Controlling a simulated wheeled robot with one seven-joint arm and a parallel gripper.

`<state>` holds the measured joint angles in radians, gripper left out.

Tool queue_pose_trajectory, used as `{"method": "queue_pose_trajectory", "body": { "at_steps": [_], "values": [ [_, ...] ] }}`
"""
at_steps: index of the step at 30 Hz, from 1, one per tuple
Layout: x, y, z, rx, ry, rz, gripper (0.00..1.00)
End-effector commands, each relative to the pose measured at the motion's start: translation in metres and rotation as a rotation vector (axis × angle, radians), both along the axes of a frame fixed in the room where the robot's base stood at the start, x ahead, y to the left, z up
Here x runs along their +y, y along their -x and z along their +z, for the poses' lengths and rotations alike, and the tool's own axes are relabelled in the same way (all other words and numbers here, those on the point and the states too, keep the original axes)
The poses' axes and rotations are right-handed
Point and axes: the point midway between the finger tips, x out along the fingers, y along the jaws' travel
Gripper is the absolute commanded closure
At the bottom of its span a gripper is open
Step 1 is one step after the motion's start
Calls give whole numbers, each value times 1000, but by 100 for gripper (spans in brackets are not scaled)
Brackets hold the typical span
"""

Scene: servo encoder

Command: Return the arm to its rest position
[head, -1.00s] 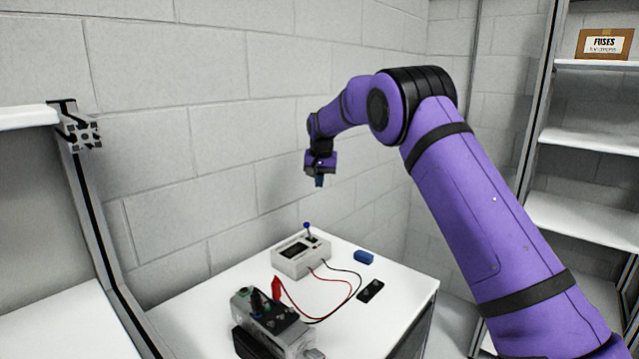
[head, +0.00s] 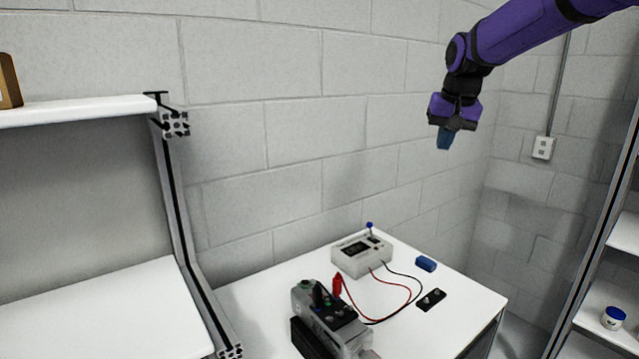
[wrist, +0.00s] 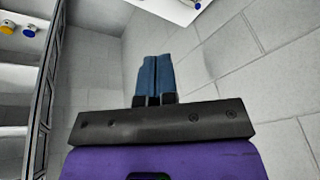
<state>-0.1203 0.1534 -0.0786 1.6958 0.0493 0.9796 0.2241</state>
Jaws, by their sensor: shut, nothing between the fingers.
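My purple arm (head: 530,32) reaches in from the top right of the head view. My gripper (head: 443,142) hangs in the air above and behind the table's right side, pointing down, well clear of everything on it. In the wrist view my gripper's blue fingers (wrist: 155,76) lie side by side, shut with nothing between them.
The white table (head: 262,300) holds a white meter box (head: 352,262), a grey device (head: 338,335) with red and black leads, a blue block (head: 426,264) and a black plate (head: 431,300). Shelving stands left (head: 90,112) and right (head: 625,240). A block wall is behind.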

Motion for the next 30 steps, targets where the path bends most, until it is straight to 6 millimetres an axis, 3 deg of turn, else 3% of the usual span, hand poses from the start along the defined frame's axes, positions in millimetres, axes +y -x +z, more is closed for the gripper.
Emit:
{"method": "queue_pose_trajectory", "body": {
  "at_steps": [1,7,14,22,30],
  "values": [
    [-3,18,8,-9,0,7,100],
    [-13,84,23,-36,9,37,100],
    [-21,160,28,-65,24,71,100],
    [-27,247,15,-101,49,111,100],
    [-31,326,-15,-134,85,148,100]
  ]
}}
